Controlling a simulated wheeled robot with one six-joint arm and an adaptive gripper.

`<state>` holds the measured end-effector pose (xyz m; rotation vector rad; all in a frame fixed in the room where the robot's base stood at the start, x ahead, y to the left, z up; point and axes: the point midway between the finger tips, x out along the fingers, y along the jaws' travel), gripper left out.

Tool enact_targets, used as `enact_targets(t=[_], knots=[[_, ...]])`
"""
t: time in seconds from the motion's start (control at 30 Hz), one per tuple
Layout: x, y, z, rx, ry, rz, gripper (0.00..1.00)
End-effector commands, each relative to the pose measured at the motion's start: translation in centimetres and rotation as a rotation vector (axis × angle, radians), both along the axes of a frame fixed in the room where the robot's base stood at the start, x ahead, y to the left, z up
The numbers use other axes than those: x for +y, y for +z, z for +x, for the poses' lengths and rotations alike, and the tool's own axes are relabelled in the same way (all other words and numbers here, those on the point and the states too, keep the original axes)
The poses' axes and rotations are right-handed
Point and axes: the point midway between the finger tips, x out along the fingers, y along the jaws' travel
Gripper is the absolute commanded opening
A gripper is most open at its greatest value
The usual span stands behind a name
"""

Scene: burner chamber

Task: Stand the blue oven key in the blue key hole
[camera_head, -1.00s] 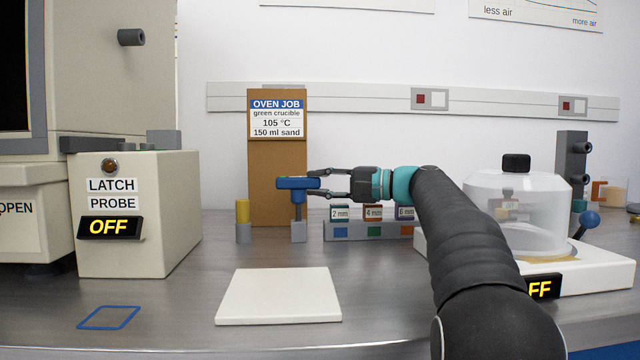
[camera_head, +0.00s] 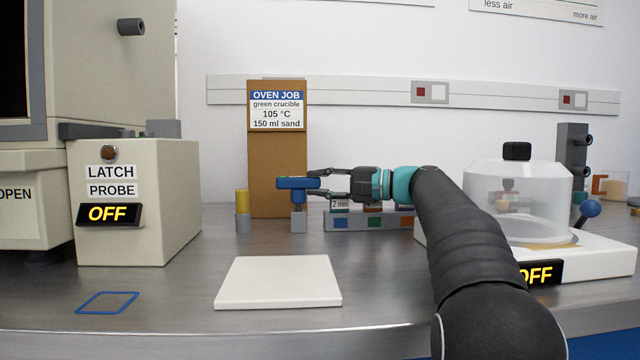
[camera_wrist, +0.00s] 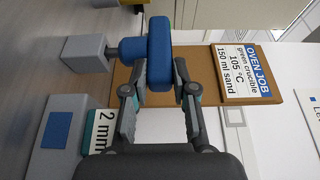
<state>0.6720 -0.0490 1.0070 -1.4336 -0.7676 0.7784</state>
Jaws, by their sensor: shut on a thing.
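The blue oven key (camera_head: 298,185) has a wide flat blue head, a round blue collar and a thin grey shank. It stands upright over a small grey block (camera_head: 298,226) on the bench. Only a short length of shank shows between collar and block in the wrist view, and its lower end seems to be inside the block. My gripper (camera_head: 316,184) reaches in from the right and is shut on the key's head. The key (camera_wrist: 158,52) and the grey block (camera_wrist: 85,50) also show in the wrist view. No hole marked blue can be made out.
A yellow peg (camera_head: 242,201) stands in a similar grey block to the left. The brown OVEN JOB board (camera_head: 276,170) rises behind. A rack with mm labels (camera_head: 342,224) is close on the right. A white plate (camera_head: 278,282) lies in front.

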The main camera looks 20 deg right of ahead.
Motion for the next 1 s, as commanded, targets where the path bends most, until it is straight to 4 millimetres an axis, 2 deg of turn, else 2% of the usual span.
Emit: enact_targets(t=[0.27,0.3,0.4,0.77,1.0], knots=[[0.0,-0.6,0.0,-0.001,0.0,0.0,0.0],[0.0,-0.5,0.0,-0.001,0.0,0.0,0.34],[0.0,-0.5,0.0,-0.001,0.0,0.0,0.56],[-0.3,-0.6,-0.1,0.001,-0.001,0.001,0.56],[-2.7,-0.6,-1.7,0.001,-0.004,0.001,0.56]])
